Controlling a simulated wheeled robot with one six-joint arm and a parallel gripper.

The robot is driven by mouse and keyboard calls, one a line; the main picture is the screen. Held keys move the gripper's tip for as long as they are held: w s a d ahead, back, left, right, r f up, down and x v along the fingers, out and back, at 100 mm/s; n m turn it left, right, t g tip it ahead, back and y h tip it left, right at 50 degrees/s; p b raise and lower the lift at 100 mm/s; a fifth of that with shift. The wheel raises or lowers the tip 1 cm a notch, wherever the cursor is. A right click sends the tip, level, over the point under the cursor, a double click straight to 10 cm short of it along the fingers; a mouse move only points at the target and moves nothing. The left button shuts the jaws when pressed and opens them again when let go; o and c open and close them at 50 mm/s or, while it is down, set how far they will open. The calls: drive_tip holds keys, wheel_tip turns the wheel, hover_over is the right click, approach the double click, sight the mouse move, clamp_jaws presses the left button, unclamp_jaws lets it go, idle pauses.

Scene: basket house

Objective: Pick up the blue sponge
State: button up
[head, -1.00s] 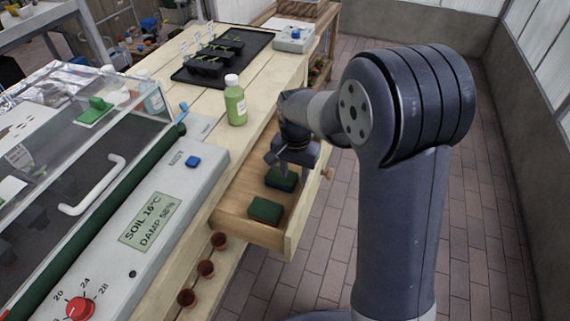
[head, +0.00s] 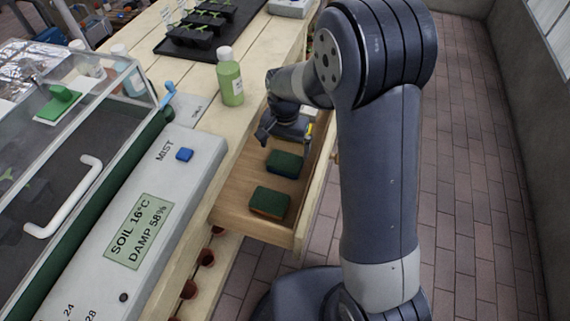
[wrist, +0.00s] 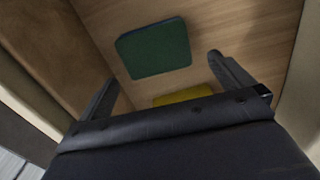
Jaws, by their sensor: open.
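The blue sponge (head: 285,164) lies in the open drawer, with a green top and blue sides; it sits behind a second green-topped sponge (head: 269,203) with an orange-brown side. My gripper (head: 285,141) is open and empty over the far part of the drawer, just beyond the blue sponge. A yellow thing (head: 309,128) shows beside it, partly hidden. In the wrist view, a green-topped sponge with a dark bluish edge (wrist: 155,48) lies beyond my open fingers (wrist: 165,78). The yellow thing (wrist: 183,97) lies between them, partly covered by my gripper.
The drawer (head: 240,190) has wooden walls around the sponges. A green bottle (head: 230,78) stands on the bench above it. A grey control panel (head: 150,215) and a glass-lidded box (head: 70,150) fill the left. Brick floor (head: 470,200) is clear at right.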

sight(286, 159)
drive_tip(key=f, duration=0.4)
drive_tip(key=shift+s+d+f+b, duration=0.15)
drive_tip(key=shift+s+b, duration=0.15)
drive_tip(key=shift+b, duration=0.05)
drive_tip(key=shift+f, duration=0.55)
drive_tip(key=shift+c, duration=0.3)
drive_tip(key=c, duration=0.7)
wheel_tip(286, 159, up, 10)
drive_tip(key=shift+r+p, duration=0.1)
drive_tip(key=shift+p, duration=0.65)
drive_tip(key=shift+c, duration=0.2)
drive_tip(key=o, duration=0.4)
drive_tip(key=c, duration=0.3)
